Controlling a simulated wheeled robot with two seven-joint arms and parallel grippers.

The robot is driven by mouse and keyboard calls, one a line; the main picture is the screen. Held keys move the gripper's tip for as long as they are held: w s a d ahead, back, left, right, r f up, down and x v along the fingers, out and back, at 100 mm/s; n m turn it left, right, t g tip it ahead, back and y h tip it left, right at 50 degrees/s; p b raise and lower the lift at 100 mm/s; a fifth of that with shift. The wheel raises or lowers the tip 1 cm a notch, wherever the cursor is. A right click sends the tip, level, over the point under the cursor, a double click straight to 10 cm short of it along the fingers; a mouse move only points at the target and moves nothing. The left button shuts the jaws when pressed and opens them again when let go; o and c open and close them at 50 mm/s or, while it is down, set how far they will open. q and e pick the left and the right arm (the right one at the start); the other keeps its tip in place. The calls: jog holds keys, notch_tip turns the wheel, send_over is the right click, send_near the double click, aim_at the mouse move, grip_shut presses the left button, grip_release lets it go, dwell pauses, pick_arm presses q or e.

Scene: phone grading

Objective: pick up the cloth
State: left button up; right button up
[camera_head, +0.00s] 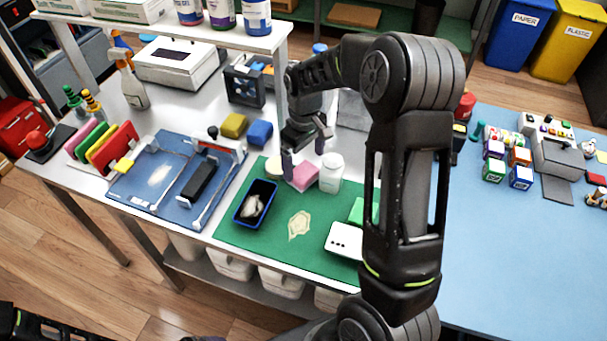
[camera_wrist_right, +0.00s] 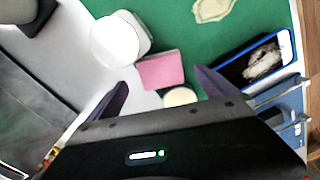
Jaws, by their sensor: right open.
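A small pink block-like piece (camera_head: 302,177), which I take to be the folded cloth, lies at the back edge of the green mat (camera_head: 240,228). It also shows in the right wrist view (camera_wrist_right: 162,71). My right gripper (camera_head: 306,152) is open and empty, pointing down just above the pink piece. In the right wrist view its fingers (camera_wrist_right: 163,92) stand apart on either side of the pink piece's near edge, and I see no contact. My left gripper is out of view; only a bit of my left arm shows at the lower left.
A white bottle (camera_head: 331,173) stands close to the right of the pink piece; a round pale-yellow lid-like thing (camera_wrist_right: 179,97) is close too. A blue tray (camera_head: 240,213) holds a whitish crumpled thing. A cream patch (camera_head: 299,224) and a white phone-like slab (camera_head: 344,240) lie on the mat.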

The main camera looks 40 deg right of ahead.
aim_at(304, 171)
jog(key=shift+f, duration=0.4)
notch_tip(304, 171, down, 4)
jog(key=shift+f+p, duration=0.1)
jog(key=shift+p, duration=0.6)
jog(key=c, duration=1.4)
jog(key=shift+r, duration=0.2)
notch_tip(304, 171, up, 18)
jog(key=shift+a+f+b, duration=0.1)
jog(key=shift+b, duration=0.85)
